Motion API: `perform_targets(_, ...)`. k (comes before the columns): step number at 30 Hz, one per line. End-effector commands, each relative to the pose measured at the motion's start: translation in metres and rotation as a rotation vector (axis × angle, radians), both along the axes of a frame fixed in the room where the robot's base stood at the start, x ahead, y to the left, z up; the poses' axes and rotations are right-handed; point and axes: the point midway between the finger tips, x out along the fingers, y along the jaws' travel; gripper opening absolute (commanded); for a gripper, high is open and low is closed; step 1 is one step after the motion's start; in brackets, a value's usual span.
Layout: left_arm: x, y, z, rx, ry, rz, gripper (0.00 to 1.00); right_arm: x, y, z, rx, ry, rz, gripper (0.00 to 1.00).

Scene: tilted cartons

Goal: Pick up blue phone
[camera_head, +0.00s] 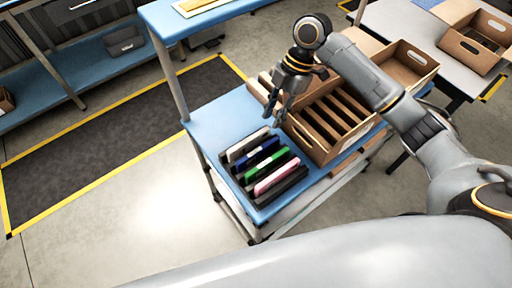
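The blue phone (258,155) stands in a slot of a black rack (294,186) on the blue table, between a white phone (248,144) and a green phone (263,167). A pink phone (275,179) stands in front of the green one. My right gripper (275,116) hangs above and beyond the rack, near the cardboard carton, with its fingers pointing down and apart. It looks open and empty, and clear of the blue phone. My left gripper is not in view.
A cardboard carton with slots (318,154) stands right of the rack on the blue table (207,121). More open cartons (408,68) are at the back right. Clear floor (150,210) lies to the left.

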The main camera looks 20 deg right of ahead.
Motion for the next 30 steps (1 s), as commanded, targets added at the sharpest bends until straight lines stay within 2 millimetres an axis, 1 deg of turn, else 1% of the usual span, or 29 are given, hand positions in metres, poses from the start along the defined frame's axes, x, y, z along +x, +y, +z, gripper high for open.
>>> perform_targets(1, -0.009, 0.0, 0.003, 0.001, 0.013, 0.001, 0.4, -0.003, 0.005, -0.009, 0.002, 0.004, 0.002, 0.25)
perform_targets(4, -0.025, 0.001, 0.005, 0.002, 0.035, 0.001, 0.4, -0.006, 0.012, -0.028, 0.002, 0.004, 0.002, 0.25)
perform_targets(6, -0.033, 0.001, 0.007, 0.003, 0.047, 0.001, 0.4, -0.007, 0.016, -0.038, 0.001, 0.003, 0.0, 0.25)
perform_targets(9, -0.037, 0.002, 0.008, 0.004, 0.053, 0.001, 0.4, -0.008, 0.021, -0.05, 0.001, 0.0, 0.0, 0.25)
perform_targets(13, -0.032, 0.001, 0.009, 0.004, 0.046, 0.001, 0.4, -0.009, 0.023, -0.057, 0.0, 0.001, 0.0, 0.25)
perform_targets(16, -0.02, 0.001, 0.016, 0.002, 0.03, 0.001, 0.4, -0.012, 0.028, -0.063, 0.0, 0.002, -0.001, 0.25)
perform_targets(19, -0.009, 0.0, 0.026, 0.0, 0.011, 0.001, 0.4, -0.018, 0.036, -0.076, 0.001, 0.004, 0.0, 0.25)
perform_targets(21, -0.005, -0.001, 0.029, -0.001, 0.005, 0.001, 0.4, -0.019, 0.04, -0.087, 0.001, 0.003, 0.0, 0.25)
perform_targets(25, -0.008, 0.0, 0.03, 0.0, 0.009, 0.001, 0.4, -0.02, 0.044, -0.099, 0.001, 0.0, -0.001, 0.25)
perform_targets(30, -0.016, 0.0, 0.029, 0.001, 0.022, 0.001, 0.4, -0.02, 0.044, -0.102, 0.0, -0.002, -0.001, 0.25)
